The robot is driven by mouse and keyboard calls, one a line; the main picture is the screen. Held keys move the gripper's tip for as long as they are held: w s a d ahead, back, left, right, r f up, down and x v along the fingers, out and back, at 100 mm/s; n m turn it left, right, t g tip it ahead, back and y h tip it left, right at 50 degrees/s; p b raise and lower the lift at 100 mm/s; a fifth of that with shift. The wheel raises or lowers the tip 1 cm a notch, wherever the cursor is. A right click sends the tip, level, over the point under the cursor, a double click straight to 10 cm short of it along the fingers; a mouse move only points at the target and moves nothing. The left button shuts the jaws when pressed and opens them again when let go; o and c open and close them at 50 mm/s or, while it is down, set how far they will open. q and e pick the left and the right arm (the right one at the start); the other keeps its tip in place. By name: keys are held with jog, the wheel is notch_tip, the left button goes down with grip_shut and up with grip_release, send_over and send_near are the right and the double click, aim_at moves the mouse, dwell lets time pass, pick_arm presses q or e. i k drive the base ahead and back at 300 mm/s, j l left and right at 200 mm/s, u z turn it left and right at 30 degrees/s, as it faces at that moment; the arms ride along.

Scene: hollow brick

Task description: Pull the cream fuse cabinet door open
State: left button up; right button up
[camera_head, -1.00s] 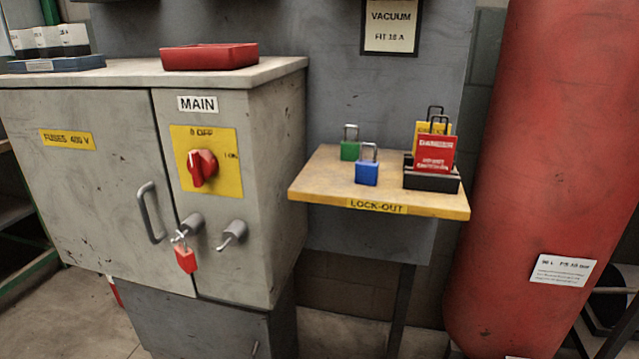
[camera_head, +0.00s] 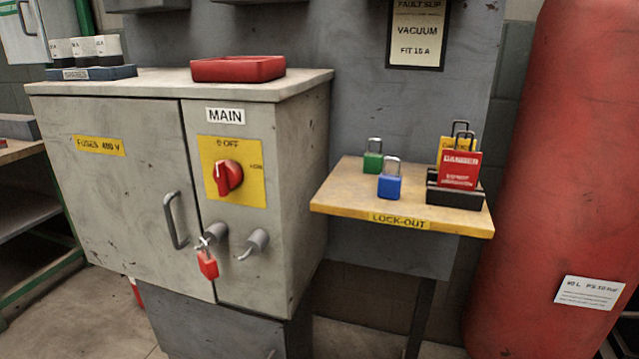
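The cream fuse cabinet door (camera_head: 115,185) is the left front panel of the cabinet, with a yellow "FUSES 400 V" label (camera_head: 100,146). It looks shut, flush with the fixed panel beside it. Its grey bar handle (camera_head: 176,221) stands upright near the right edge of the door. On the right panel are a red rotary switch (camera_head: 228,178) on a yellow plate and, below it, two grey cylindrical fittings. A red padlock or tag with a key (camera_head: 207,264) hangs at the left fitting (camera_head: 215,235). Neither of my grippers is in view.
A red tray (camera_head: 238,69) and a blue tray with fuses (camera_head: 91,73) stand on the cabinet top. A lock-out shelf (camera_head: 330,192) to the right bears green and blue padlocks and tags. A red tank (camera_head: 560,150) stands far right. The space before the door looks clear.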

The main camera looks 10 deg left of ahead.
aim_at(122, 166)
jog(key=u, duration=1.5)
